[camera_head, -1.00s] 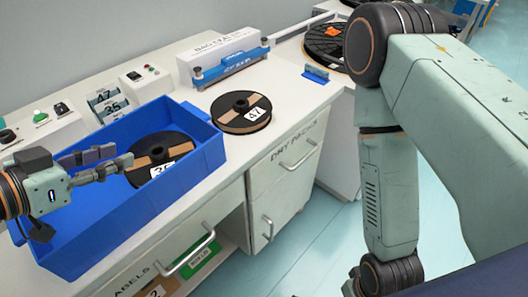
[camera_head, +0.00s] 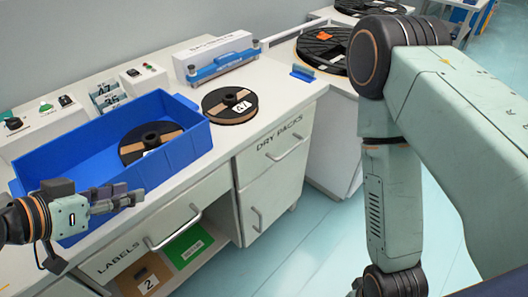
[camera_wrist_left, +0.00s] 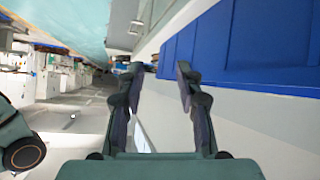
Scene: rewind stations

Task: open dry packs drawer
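The dry packs drawer (camera_head: 272,150) is in the right part of the white bench, under the worktop. It looks shut, with the label "DRY PACKS" and a bar handle (camera_head: 288,147) on its front. My left gripper (camera_head: 134,196) is at the left, in front of the blue bin, well to the left of the drawer. In the left wrist view its two fingers (camera_wrist_left: 158,75) stand apart with nothing between them. My right arm crosses the right side of the head view, and its gripper is out of the picture.
The blue bin (camera_head: 188,152) on the worktop holds a black reel (camera_head: 137,153). Another reel (camera_head: 230,104) lies right of it. The labels drawer (camera_head: 150,236) is below the bin, above an open shelf with a green pack (camera_head: 190,248). The floor before the drawers is clear.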

